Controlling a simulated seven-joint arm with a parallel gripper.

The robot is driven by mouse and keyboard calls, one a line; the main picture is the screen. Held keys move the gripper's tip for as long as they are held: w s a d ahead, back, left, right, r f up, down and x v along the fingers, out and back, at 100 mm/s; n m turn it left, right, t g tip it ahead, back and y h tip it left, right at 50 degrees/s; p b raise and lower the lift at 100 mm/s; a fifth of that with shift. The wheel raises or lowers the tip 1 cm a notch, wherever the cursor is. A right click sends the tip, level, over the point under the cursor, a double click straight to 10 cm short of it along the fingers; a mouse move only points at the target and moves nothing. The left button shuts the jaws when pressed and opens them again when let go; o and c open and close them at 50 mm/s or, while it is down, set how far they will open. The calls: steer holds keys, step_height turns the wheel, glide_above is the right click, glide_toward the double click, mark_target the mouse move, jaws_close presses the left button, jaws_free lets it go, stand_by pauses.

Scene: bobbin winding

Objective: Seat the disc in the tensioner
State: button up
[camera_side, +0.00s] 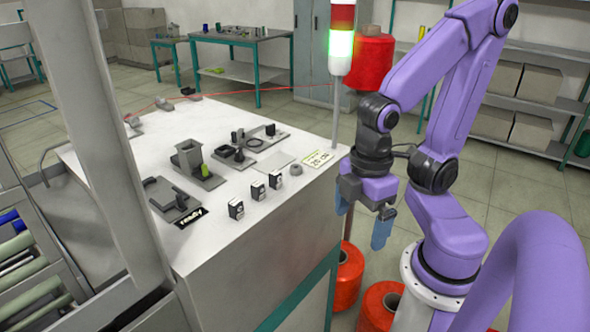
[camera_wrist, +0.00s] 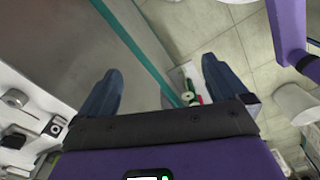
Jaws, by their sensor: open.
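My gripper (camera_side: 362,215) is open and empty, its two blue fingers pointing down. It hangs to the right of the bench, past its edge, and its spread fingers also show in the wrist view (camera_wrist: 160,88). A small grey ring (camera_side: 296,169), possibly the disc, lies on the bench near its right edge. A round pale piece at the left of the wrist view (camera_wrist: 14,98) may be the same ring. A fixture with dark upright parts (camera_side: 235,152) stands left of the ring on the bench; I cannot tell for sure whether it is the tensioner.
The white bench (camera_side: 150,150) also carries several small black-and-white boxes (camera_side: 258,191), a grey upright holder (camera_side: 189,158), a "ready" display (camera_side: 190,217) and a "20 cN" card (camera_side: 317,158). A lit signal pole (camera_side: 341,45) rises at the bench's back right. Red spools (camera_side: 348,268) stand below.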

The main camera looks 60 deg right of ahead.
steer(key=shift+w, duration=0.1)
steer(key=c, duration=0.7)
steer(key=shift+w+a+r+m, duration=0.1)
steer(key=shift+w+r+m, duration=0.05)
steer(key=shift+w+m, duration=0.2)
steer(key=shift+c, duration=1.3)
steer(key=m, duration=1.2)
glide_toward(296, 167)
steer(key=shift+a, duration=0.25)
steer(key=shift+w+d, duration=0.1)
steer(key=shift+d, duration=0.05)
steer(key=shift+f, duration=3.7)
